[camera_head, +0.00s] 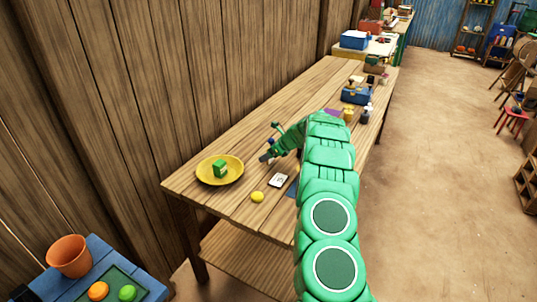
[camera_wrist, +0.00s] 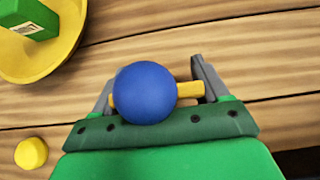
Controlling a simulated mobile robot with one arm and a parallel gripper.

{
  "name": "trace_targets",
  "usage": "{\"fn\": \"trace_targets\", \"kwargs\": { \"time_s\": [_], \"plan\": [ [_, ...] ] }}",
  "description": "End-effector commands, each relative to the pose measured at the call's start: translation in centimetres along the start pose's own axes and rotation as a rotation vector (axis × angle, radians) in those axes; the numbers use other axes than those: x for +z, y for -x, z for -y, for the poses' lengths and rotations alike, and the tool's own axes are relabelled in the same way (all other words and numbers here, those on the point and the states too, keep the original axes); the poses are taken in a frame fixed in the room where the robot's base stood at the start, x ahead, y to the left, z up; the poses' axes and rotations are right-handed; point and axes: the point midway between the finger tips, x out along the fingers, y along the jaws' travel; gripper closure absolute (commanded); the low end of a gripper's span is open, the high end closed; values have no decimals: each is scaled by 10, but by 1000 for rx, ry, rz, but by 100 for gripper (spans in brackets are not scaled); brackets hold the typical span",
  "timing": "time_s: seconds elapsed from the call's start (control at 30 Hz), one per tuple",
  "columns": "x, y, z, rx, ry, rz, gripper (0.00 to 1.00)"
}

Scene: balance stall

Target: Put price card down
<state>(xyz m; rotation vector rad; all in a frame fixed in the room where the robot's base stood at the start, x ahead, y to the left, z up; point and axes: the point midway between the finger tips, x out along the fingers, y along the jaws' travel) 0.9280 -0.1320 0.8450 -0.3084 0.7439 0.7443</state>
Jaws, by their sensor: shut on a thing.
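A small white price card (camera_head: 278,180) with a dark mark lies on the wooden table (camera_head: 240,128), below my gripper in the head view. My gripper (camera_head: 268,152) is above the table, to the right of the yellow plate. In the wrist view my gripper (camera_wrist: 155,88) is shut on a yellow rod (camera_wrist: 189,90) with a blue ball (camera_wrist: 146,93) on it. The ball hides part of the rod and of the left finger. The card cannot be made out in the wrist view.
A yellow plate (camera_head: 232,179) holds a green block (camera_head: 220,169). A yellow round piece (camera_head: 257,197) lies near the table's front edge, left of the card. A blue toolbox (camera_head: 356,95) and small items stand farther along the table.

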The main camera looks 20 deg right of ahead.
Motion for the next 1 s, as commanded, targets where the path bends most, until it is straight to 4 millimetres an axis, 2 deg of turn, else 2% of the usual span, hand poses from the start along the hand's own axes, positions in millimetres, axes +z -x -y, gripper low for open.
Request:
{"fn": "trace_targets", "kwargs": {
  "time_s": [0.17,0.2,0.33,0.73,1.0],
  "plan": [
    [-2,-2,0,0,0,0,55],
    [-2,-2,0,0,0,0,20],
    [-2,-2,0,0,0,0,1],
    [0,3,0,-1,-1,0,1],
    [1,33,1,-3,0,1,1]
  ]
}}
